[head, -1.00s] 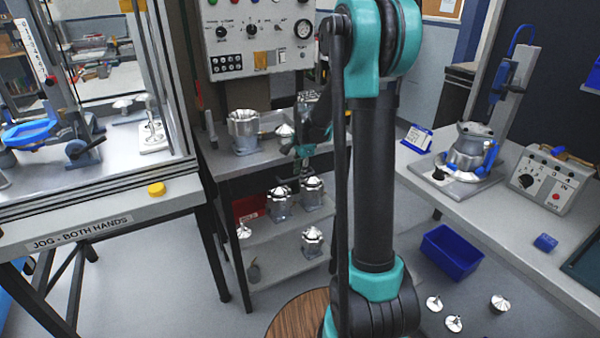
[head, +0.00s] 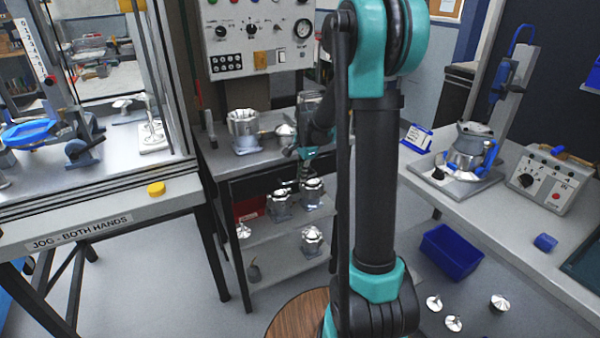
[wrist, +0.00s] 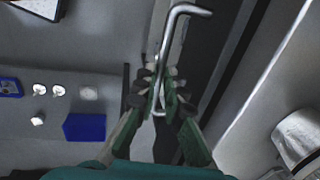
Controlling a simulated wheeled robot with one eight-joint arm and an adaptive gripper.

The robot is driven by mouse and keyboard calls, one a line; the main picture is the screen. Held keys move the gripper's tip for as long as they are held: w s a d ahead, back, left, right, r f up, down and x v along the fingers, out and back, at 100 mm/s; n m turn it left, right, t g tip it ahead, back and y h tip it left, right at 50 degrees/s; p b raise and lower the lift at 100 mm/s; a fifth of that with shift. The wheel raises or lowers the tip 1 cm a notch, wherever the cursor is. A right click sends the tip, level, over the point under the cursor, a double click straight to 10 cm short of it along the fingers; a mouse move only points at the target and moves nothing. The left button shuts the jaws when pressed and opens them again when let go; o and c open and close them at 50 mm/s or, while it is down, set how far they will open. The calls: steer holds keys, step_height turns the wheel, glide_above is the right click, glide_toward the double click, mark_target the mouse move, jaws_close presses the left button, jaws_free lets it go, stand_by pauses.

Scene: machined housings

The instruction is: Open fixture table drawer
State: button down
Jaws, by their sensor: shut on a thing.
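The fixture table (head: 218,158) stands in the middle of the head view, with its drawer area under the top. A bent metal rod handle (wrist: 180,12) shows in the wrist view. My gripper (wrist: 160,88) is shut on this handle, with the rod between its fingertips. In the head view my gripper (head: 304,178) is small, in front of the table just below its top edge. A dark band beside the handle in the wrist view runs along the table. I cannot tell how far the drawer stands out, as my arm hides part of the table front.
A metal housing (head: 243,132) stands on the fixture table. More housings (head: 312,240) sit on shelves below my gripper. A blue bin (head: 451,251) and several small metal parts lie at the lower right. A workbench (head: 480,200) borders the right side; a press station (head: 110,205) the left.

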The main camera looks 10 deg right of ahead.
steer(key=s+d, duration=0.3)
steer(key=s, duration=0.7)
steer(key=s+d, duration=0.3)
steer(key=s, duration=0.7)
steer(key=shift+s+d, duration=0.4)
steer(key=c, duration=1.6)
jaws_free()
steer(key=shift+r, duration=0.1)
step_height(320, 180, up, 12)
steer(key=s, duration=0.2)
steer(key=shift+d+f, duration=0.2)
steer(key=shift+d, duration=0.15)
steer(key=s+a+f+n+t, duration=0.1)
steer(key=s+a+f+n, duration=0.1)
steer(key=f+n, duration=0.5)
steer(key=s+a+f+n+t, duration=0.1)
steer(key=s+a+f+n, duration=0.1)
steer(key=f+n, duration=0.5)
steer(key=shift+s+a+n+h, duration=0.3)
steer(key=shift+s+a, duration=0.1)
steer(key=shift+s, duration=0.4)
